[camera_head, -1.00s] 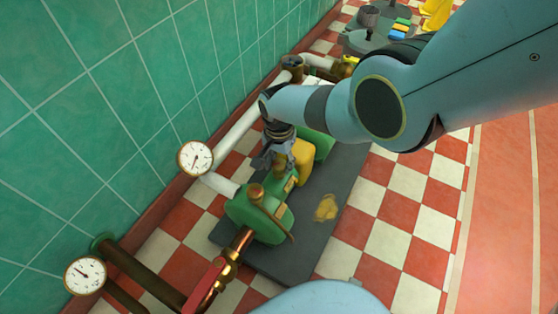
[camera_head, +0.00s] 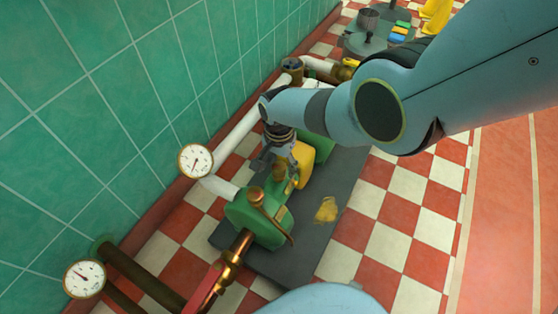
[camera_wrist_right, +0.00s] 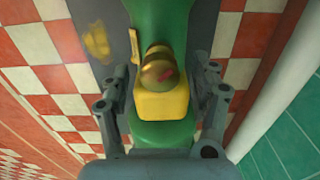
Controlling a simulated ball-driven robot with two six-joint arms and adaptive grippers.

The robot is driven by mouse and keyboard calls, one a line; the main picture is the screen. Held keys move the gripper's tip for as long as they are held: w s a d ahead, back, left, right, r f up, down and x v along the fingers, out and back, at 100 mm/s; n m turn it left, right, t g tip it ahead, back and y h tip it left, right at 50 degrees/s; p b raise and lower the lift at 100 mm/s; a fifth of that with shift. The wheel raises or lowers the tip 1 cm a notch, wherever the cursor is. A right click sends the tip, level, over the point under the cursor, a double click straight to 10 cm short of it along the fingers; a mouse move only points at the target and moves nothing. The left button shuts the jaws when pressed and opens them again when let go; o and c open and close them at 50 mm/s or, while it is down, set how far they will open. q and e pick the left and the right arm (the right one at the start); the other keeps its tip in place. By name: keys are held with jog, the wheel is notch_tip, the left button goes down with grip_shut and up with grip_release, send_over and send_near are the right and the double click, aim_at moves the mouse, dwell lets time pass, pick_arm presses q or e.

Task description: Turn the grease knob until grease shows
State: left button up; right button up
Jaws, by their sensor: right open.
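The green pump (camera_head: 250,215) stands on a dark base plate beside the tiled wall. A brass knob (camera_head: 279,171) shows on its top below my right gripper (camera_head: 277,160); I take it for the grease knob. In the right wrist view a rounded brass knob (camera_wrist_right: 158,62) stands in front of a yellow block (camera_wrist_right: 163,103). My right gripper (camera_wrist_right: 163,92) is open, its fingers on either side of the block and knob with gaps. Another brass fitting (camera_head: 256,194) sits nearer on the pump. My left gripper is not in view.
A yellow grease-like patch (camera_head: 326,209) lies on the base plate (camera_head: 345,185). Two gauges (camera_head: 195,160) and pipes (camera_head: 240,130) run along the wall. A grey stand (camera_head: 370,42) with coloured blocks is at the back. Checkered floor (camera_head: 400,215) on the right is clear.

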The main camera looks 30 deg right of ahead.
aim_at(279, 166)
jog(key=shift+r, duration=0.1)
notch_tip(279, 166, up, 12)
dwell(0.5)
dwell(0.4)
